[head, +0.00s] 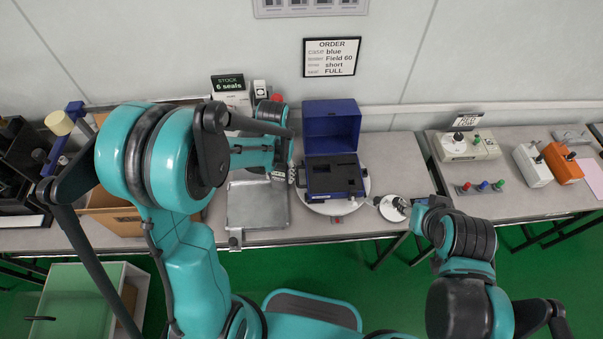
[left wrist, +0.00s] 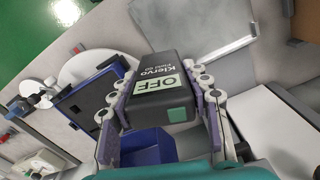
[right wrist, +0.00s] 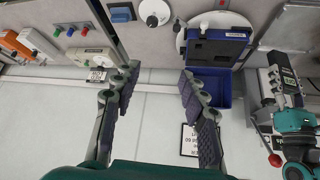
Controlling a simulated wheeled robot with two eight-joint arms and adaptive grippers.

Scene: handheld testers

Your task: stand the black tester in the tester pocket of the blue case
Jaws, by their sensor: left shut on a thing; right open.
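The black tester (left wrist: 160,82), marked Klervo and OFF with a green square, is between the fingers of my left gripper (left wrist: 155,92), which is shut on it. The tester also shows in the right wrist view (right wrist: 283,76). In the head view my left gripper (head: 281,172) is just left of the blue case (head: 331,128); the tester is mostly hidden there. The case stands open, lid up, its dark insert with cut-outs facing up. Tester and case look apart. My right gripper (right wrist: 158,82) is open and empty; in the head view it is right of the case (head: 403,205).
The case sits on a white round plate (head: 316,208). A metal tray (head: 257,212) lies left of it. A small white disc with a knob (head: 392,208) stands to its right. An order sign (head: 331,57) hangs behind. A second table (head: 500,195) on the right holds several devices.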

